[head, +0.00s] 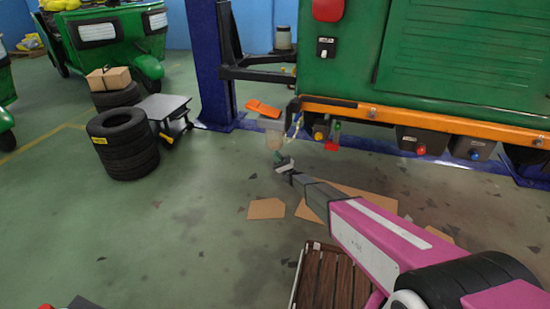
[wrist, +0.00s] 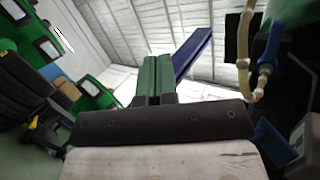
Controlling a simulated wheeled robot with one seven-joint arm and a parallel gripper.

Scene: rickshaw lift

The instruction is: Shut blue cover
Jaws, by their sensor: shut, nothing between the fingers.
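My gripper (head: 279,160) is at the end of my outstretched pink arm, low in front of the green vehicle and left of its underside boxes. In the wrist view, its two green fingers (wrist: 153,78) are pressed together with nothing between them. A dark box with a round blue part (head: 474,154) hangs under the orange rail at the right, well apart from my gripper. A blue flap-like piece (wrist: 272,143) shows at the lower right of the wrist view, beside a grey-white housing. I cannot tell which of these blue parts is the cover, or whether it is open.
The green vehicle (head: 450,50) and its orange rail (head: 430,117) overhang the right side. A blue post (head: 208,65), stacked tyres (head: 123,145) and a wooden crate (head: 325,280) stand around. Flat cardboard lies on the floor.

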